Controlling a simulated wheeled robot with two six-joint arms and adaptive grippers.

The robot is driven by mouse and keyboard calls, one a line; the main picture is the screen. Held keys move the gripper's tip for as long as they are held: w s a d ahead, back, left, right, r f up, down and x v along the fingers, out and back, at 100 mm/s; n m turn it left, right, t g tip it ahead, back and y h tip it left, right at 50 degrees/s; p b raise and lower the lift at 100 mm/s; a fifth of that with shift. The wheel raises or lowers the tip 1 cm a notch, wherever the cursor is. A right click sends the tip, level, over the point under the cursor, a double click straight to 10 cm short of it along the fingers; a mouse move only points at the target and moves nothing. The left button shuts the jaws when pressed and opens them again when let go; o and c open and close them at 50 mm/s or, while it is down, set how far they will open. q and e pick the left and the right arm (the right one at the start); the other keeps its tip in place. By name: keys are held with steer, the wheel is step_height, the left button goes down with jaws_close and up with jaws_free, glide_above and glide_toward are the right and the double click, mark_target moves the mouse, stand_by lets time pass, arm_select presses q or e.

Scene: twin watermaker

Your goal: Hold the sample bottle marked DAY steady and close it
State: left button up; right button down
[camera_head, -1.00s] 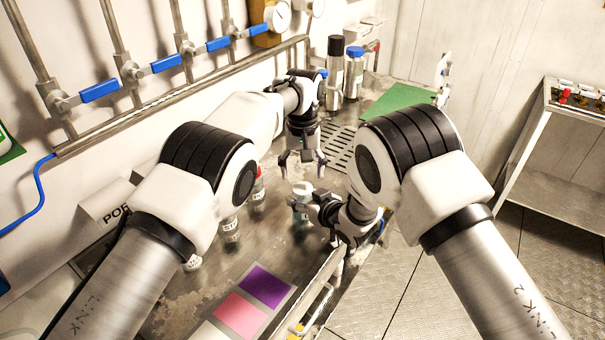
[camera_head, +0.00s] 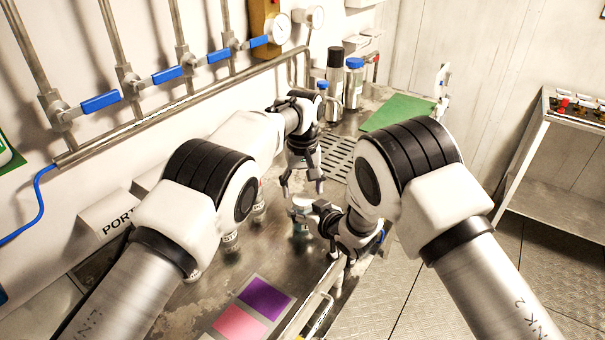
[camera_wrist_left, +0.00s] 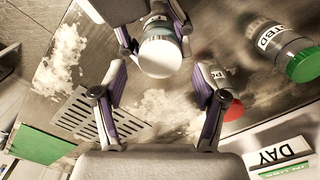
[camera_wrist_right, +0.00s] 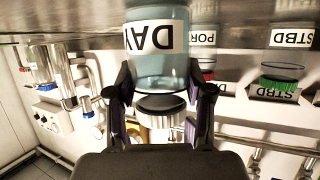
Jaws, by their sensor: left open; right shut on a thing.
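My right gripper (camera_wrist_right: 158,76) is shut on the clear DAY bottle (camera_wrist_right: 158,45), whose label shows inverted in the right wrist view. The bottle stands on the steel worktop, small and partly hidden in the head view. A white round cap (camera_wrist_left: 160,55) shows at the bottle's top in the left wrist view; I cannot tell whether it is tight. My left gripper (camera_head: 302,192) is open, pointing down just above the bottle. In the left wrist view its fingers lie apart on both sides of the cap, not visibly gripping it.
The STBD bottle with a green cap (camera_wrist_left: 302,66) and a red-capped bottle (camera_wrist_left: 232,110) stand nearby. A DAY sign (camera_wrist_left: 280,155) is beside them. Purple and pink pads (camera_head: 266,292) lie in front. Behind are a drain grate (camera_head: 340,158), tall bottles (camera_head: 354,82) and a green mat (camera_head: 400,108).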

arm_select(q)
steer(key=shift+f, duration=1.3)
steer(key=shift+c, duration=0.4)
steer(key=c, duration=1.1)
steer(key=o, duration=1.3)
steer(key=shift+o, duration=0.2)
step_height(320, 180, up, 12)
